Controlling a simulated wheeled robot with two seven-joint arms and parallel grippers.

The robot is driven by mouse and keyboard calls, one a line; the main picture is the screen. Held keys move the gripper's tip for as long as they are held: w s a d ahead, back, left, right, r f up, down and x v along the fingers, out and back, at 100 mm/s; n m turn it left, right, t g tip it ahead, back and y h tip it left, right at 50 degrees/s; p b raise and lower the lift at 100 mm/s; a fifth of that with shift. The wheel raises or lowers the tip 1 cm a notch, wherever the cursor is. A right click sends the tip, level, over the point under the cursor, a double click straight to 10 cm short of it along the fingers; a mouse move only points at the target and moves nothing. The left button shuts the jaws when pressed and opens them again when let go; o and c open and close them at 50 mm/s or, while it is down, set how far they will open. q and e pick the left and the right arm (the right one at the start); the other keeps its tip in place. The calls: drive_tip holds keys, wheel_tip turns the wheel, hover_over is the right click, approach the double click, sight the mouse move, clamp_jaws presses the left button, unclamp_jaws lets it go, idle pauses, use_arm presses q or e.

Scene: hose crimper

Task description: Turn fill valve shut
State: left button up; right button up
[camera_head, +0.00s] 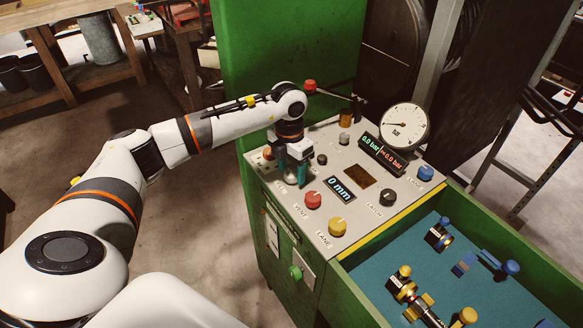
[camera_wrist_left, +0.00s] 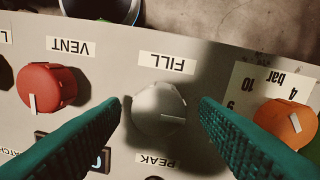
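The fill valve is a pale grey round knob (camera_wrist_left: 158,108) under an upside-down FILL label in the left wrist view. Its white pointer line points to the right in that view. My left gripper (camera_wrist_left: 160,104) is open, with one teal finger on each side of the knob and a visible gap on both sides. My right gripper is not in view.
The red VENT knob (camera_wrist_left: 47,88) and an orange knob (camera_wrist_left: 286,122) flank the fill valve. A yellow knob (camera_head: 337,227), a 0 mm display (camera_head: 340,190) and a round bar gauge (camera_head: 404,126) are on the panel. A green-walled tray (camera_head: 468,196) with fittings is at right.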

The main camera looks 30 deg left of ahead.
sight(290, 171)
use_arm(q)
wheel_tip(290, 171, up, 12)
drive_tip(key=b, duration=0.2)
drive_tip(key=shift+a+b, duration=0.3)
drive_tip(key=shift+b, duration=0.05)
idle(0.5)
